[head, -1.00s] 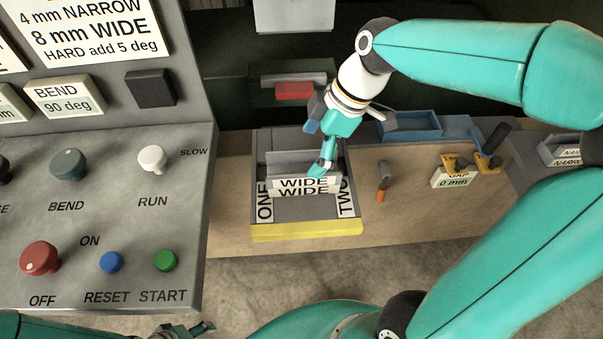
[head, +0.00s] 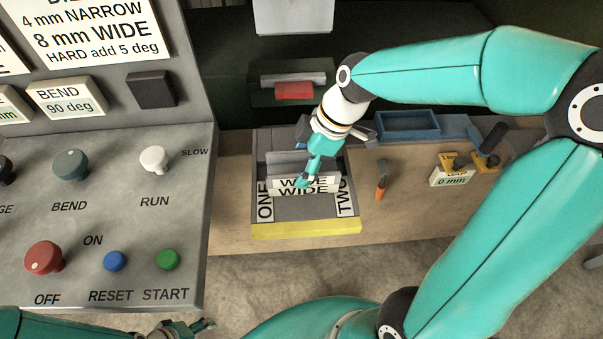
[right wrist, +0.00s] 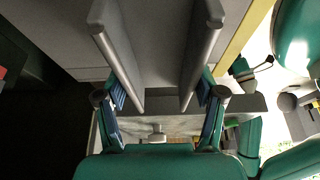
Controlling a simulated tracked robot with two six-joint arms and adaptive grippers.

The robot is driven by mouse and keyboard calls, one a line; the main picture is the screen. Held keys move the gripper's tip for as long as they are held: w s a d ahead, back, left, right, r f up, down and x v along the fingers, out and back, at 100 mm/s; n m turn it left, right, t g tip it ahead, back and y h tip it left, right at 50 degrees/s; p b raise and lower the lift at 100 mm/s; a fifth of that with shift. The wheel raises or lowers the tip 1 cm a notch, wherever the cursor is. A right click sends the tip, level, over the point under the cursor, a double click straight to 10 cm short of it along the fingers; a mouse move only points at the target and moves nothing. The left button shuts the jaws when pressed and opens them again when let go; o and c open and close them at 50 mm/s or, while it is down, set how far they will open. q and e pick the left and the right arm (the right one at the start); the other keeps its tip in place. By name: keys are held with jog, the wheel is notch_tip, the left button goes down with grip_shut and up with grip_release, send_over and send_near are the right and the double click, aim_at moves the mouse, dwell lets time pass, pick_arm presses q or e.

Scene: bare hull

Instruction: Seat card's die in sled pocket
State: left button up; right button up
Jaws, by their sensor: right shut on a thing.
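The card (head: 88,32) at the upper left reads "4 mm NARROW", "8 mm WIDE" and "HARD add 5 deg"; its top is cut off. The grey die marked WIDE (head: 328,191) lies across the grey sled (head: 305,210), between the strips marked ONE and TWO. Two WIDE labels show, one behind the other; I cannot tell if they belong to one piece. My right gripper (head: 304,181) is shut on the die and covers part of the labels. In the right wrist view its fingers (right wrist: 160,105) flank grey metal. My left gripper (head: 190,328) is at the bottom edge, its jaws unclear.
The control panel (head: 100,230) with knobs and buttons fills the left. Behind the sled is a red block (head: 294,90). A blue tray (head: 408,122), an orange-handled tool (head: 381,188) and a "0 mm" gauge (head: 452,176) stand to the right. The sled's front edge is yellow (head: 305,230).

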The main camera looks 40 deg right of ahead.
jog(key=shift+w, duration=0.1)
grip_shut()
jog(key=shift+w, duration=0.1)
jog(key=shift+r, duration=0.15)
